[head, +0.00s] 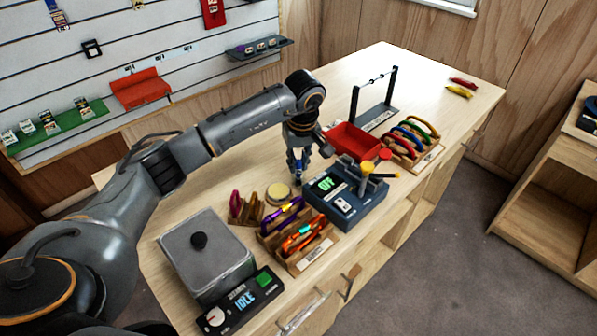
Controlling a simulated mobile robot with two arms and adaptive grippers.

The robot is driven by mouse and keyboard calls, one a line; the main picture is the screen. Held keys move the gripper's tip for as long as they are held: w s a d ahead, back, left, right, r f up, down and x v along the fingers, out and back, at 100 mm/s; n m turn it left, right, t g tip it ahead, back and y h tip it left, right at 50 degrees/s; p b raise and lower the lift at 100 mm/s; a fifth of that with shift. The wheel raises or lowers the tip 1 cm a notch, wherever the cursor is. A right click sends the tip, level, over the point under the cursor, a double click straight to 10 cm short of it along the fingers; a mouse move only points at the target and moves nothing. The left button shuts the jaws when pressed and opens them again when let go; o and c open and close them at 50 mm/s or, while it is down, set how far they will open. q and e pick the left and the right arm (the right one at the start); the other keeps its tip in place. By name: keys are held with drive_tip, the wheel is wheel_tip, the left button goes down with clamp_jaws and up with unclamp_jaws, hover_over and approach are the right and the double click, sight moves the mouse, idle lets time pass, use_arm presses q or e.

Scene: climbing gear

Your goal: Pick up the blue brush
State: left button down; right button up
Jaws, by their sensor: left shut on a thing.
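My left gripper (297,178) reaches in from the left and points down above the wooden table, behind the dark blue device. It is shut on a small blue thing (299,155), which looks like the blue brush; the fingers cover most of it. I cannot tell whether its lower end touches the table. My right gripper is not in view.
A red tray (352,141), carabiner rack (413,140), round tan disc (279,192), wooden gear holders (303,258) and lidded metal box (205,257) are nearby.

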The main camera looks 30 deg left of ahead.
use_arm(q)
drive_tip(key=shift+r, duration=0.15)
drive_tip(key=shift+r+b, duration=0.25)
drive_tip(key=shift+b, duration=0.05)
drive_tip(key=shift+w+r+b, duration=0.1)
drive_tip(key=shift+r+b, duration=0.6)
drive_tip(key=shift+r, duration=0.2)
drive_tip(key=s+d+r+b, duration=0.3)
drive_tip(key=s+d+r, duration=0.6)
drive_tip(key=d+r, duration=0.1)
drive_tip(key=shift+s+d+r, duration=0.25)
idle(0.7)
